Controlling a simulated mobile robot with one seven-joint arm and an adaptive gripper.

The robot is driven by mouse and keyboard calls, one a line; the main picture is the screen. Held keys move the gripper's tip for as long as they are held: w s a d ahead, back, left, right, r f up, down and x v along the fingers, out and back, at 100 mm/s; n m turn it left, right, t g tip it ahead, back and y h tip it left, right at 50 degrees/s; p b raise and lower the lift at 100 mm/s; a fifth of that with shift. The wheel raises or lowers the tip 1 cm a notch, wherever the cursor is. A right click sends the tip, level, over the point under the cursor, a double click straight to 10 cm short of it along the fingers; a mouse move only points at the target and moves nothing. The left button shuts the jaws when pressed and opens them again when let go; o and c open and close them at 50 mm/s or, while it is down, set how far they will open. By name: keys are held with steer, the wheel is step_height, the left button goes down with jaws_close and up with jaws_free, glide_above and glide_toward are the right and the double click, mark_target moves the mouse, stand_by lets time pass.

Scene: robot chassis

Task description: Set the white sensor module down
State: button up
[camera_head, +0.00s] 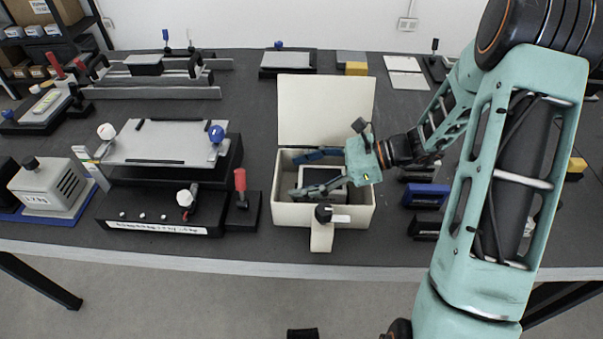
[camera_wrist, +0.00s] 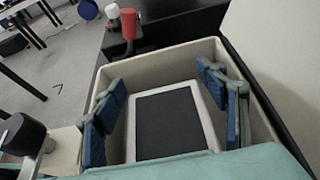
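The white sensor module (camera_head: 336,188) has a dark rectangular top and sits inside the cream box (camera_head: 352,218). In the wrist view the module (camera_wrist: 170,122) lies between my two blue fingers. My gripper (camera_head: 317,172) reaches into the box from the right. In the wrist view my gripper (camera_wrist: 165,100) has its fingers spread, with a narrow gap seen on each side of the module. The module's underside is hidden, so its contact with the box floor does not show.
The box lid (camera_head: 325,110) stands open at the back. A latch with a black knob (camera_head: 323,213) is at the box front. A red-handled clamp (camera_head: 240,188) stands to the left and blue blocks (camera_head: 426,195) lie to the right. The table's front strip is clear.

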steer(key=shift+o, duration=1)
steer(key=shift+r, duration=0.25)
steer(key=p+v, duration=0.1)
steer(key=v, duration=1.1)
steer(key=shift+r, duration=0.4)
